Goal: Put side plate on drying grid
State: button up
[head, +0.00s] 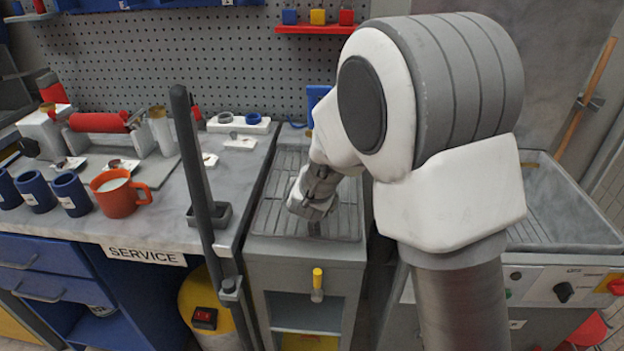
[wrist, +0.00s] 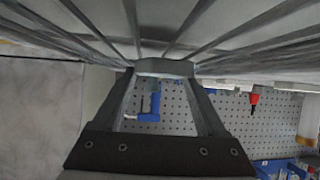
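The drying grid (head: 270,212) is a grey ribbed tray on top of a grey cabinet, right of the service bench. My gripper (head: 313,212) is low over its front right part, partly hidden by my arm. In the wrist view the ribs of the grid (wrist: 225,25) fill the top, very close to my gripper (wrist: 163,68). The two fingers stand apart at their base, and a pale grey block spans their tips. I cannot tell whether that block is the side plate or part of the fingers. No other side plate can be made out.
A tall dark post (head: 195,165) stands left of the grid. An orange mug (head: 118,197) and dark blue cups (head: 71,194) are on the service bench (head: 170,220). A red roller (head: 98,122) lies behind them. A grey sink (head: 560,205) is at the right. A pegboard (head: 215,60) closes the back.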

jog(key=o, duration=0.4)
jog(key=shift+r, duration=0.1)
